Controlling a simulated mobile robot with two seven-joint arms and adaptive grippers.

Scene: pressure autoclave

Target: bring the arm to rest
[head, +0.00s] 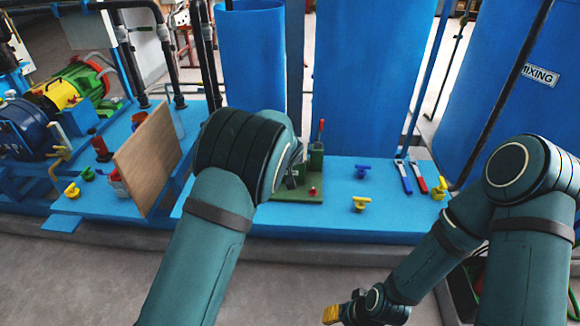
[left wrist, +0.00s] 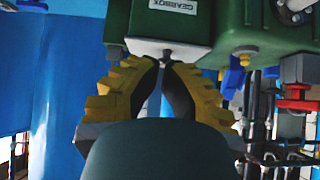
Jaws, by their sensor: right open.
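My left arm reaches over the blue bench in the head view, and its forearm hides the left gripper there. In the left wrist view the yellow-padded fingers of my left gripper (left wrist: 160,68) lean towards each other just below a green box marked GEARBOX (left wrist: 178,22). A small metal stub (left wrist: 166,53) under the box shows at the fingertips. I cannot tell whether the fingers touch it. My right gripper (head: 337,312) is low in the head view, near the bottom edge, open, with nothing seen in it. It is over the floor, in front of the bench.
The blue bench (head: 300,222) carries a wooden board (head: 147,160), a green plate with a red-handled lever (head: 320,140), yellow valves and two hand tools (head: 410,177). Blue tanks (head: 370,70) stand behind. Grey floor (head: 90,280) lies open in front.

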